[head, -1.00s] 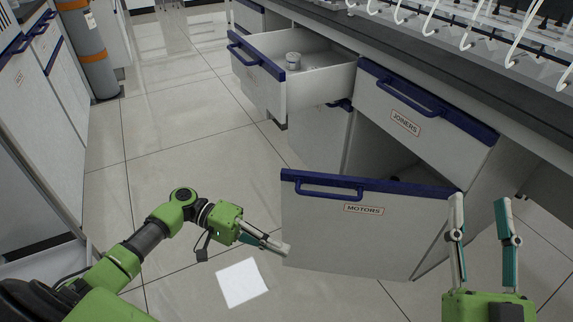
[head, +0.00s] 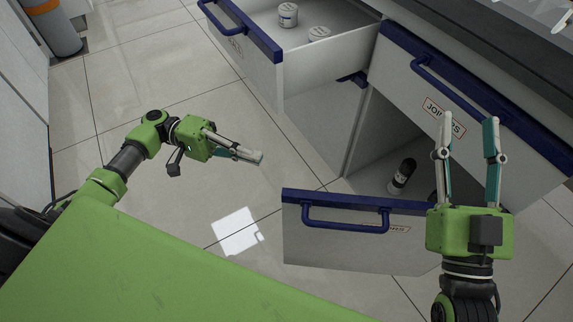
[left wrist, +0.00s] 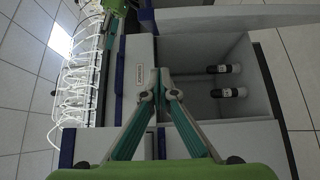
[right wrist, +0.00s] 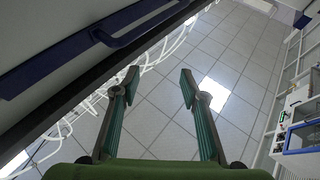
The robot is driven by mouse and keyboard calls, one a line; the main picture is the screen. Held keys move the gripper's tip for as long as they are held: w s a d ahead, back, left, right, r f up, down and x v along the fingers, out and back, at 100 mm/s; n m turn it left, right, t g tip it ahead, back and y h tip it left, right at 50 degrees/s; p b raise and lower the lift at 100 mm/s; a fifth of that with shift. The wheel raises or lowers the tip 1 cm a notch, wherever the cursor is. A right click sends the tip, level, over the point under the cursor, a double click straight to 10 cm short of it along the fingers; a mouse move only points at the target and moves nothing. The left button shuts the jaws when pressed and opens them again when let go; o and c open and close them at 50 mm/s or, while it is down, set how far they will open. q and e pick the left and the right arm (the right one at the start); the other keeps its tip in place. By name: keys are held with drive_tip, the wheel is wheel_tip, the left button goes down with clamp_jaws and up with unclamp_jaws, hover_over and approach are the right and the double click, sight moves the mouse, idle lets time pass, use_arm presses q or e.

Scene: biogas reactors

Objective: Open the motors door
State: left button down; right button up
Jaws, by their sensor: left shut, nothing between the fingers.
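The motors door (head: 350,240) is a white panel with a blue top edge and blue handle (head: 345,222). The left wrist view shows two dark bottles with white labels (left wrist: 228,91) inside. My left gripper (head: 258,158) is shut and empty, left of the door and apart from it. My right gripper (head: 467,118) is open and empty, in front of the joiners drawer (head: 450,90).
An open drawer (head: 325,65) with white containers (head: 288,15) juts out above and left of the motors compartment. The joiners drawer is closed under the worktop (head: 500,60). Tiled floor (head: 130,90) is clear to the left. An orange-banded cylinder (head: 50,25) stands at the far left.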

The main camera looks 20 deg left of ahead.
use_arm(q)
drive_tip(key=s+d+b, duration=0.1)
drive_tip(key=s+d, duration=0.3)
drive_tip(key=d, duration=0.7)
use_arm(e)
drive_tip(key=shift+s+d+r+t+y, duration=0.1)
drive_tip(key=shift+s+r+t+y, duration=0.05)
drive_tip(key=shift+s+r+t, duration=0.5)
drive_tip(key=shift+s+d+r+t+y, duration=0.1)
drive_tip(key=shift+s+r+t, duration=0.3)
drive_tip(key=shift+r, duration=0.4)
drive_tip(key=shift+s+r+t+y, duration=0.15)
drive_tip(key=shift+s+r+t, duration=0.35)
drive_tip(key=shift+r, duration=0.25)
